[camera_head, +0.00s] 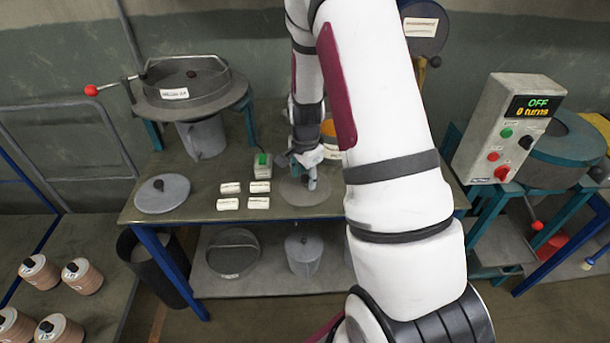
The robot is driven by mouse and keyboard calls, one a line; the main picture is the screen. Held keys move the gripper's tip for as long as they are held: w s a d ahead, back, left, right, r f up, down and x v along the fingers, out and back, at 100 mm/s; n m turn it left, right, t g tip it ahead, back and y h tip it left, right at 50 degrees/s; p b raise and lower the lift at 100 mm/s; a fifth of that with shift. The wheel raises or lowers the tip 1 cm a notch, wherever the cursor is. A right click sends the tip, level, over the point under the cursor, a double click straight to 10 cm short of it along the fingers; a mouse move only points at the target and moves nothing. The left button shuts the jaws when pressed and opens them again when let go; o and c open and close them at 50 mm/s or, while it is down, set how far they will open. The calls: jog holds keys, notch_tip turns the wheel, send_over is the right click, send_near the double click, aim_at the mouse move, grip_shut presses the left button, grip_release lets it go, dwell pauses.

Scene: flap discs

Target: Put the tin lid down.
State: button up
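My gripper (309,178) is low over the right part of the work table, pointing down. It is small here, and I cannot tell whether its fingers are open or shut. A flat grey disc (318,196), possibly the tin lid, is directly below it; the gripper hides its middle, and I cannot tell whether they touch. Another round grey lid (148,203) with a black knob lies flat at the table's left end. A tin with an orange-yellow top (328,128) stands behind the gripper, partly hidden by my arm.
Several small white labelled blocks (229,204) and a box with a green top (262,168) stand left of the gripper. A round pan on a stand (190,95) is behind. The lower shelf holds a round pan (233,268) and a grey can (304,262). A control box (508,128) reads OFF.

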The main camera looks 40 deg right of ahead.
aim_at(305, 192)
jog(key=shift+r, duration=0.15)
notch_tip(305, 192, up, 12)
jog(key=s+a, duration=0.1)
jog(key=s, duration=0.1)
jog(key=s+a+r+n+t+y, duration=0.1)
jog(key=s+a+r+n, duration=0.3)
jog(key=a+r, duration=0.2)
jog(key=s+a+r+n+t, duration=0.1)
jog(key=s+a+r+n, duration=0.3)
jog(key=r, duration=0.3)
jog(key=s+a+r+n, duration=0.2)
jog(key=s+a+n, duration=0.2)
jog(key=s+n, duration=0.1)
jog(key=s+a+r+n+t, duration=0.1)
jog(key=s+a+r+n, duration=0.2)
jog(key=s, duration=0.5)
jog(key=shift+a+n, duration=0.75)
jog(key=shift+n, duration=0.25)
